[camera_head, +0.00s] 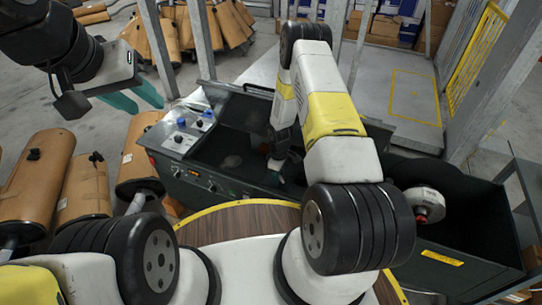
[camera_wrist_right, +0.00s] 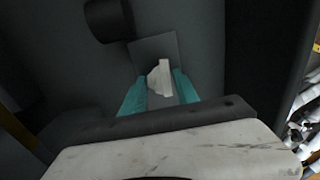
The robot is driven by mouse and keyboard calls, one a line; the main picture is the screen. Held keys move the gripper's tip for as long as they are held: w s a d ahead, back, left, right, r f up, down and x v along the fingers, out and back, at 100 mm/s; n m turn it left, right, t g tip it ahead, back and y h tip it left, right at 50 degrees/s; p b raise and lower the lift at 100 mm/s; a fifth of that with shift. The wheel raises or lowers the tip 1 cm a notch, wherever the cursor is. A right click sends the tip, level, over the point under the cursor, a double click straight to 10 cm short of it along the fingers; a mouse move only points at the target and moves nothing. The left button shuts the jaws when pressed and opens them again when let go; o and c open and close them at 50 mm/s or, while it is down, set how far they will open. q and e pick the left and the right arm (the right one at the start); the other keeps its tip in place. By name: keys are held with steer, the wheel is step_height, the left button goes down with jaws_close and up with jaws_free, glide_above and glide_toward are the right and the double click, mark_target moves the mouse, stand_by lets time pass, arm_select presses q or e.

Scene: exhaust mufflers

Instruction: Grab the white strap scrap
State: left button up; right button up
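The white strap scrap (camera_wrist_right: 160,78) shows in the right wrist view as a small pale jagged piece against a grey patch on the dark floor of the bin. My right gripper (camera_wrist_right: 160,87) has its two teal fingers apart, one on each side of the scrap, with gaps visible; contact is not clear. In the head view my right gripper (camera_head: 287,172) reaches down into the dark bin (camera_head: 190,158), and my arm hides the scrap there. My left gripper (camera_head: 149,106) is open and empty above the floor at the upper left.
Brown mufflers (camera_head: 38,178) lie on the left, and more stand at the back. A dark open container (camera_head: 460,200) is at the right. A round wood-topped surface (camera_head: 235,222) is close to me. A dark cylinder (camera_wrist_right: 107,20) is beyond my right gripper.

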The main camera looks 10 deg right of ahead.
jaws_close()
steer(key=shift+r, duration=0.1)
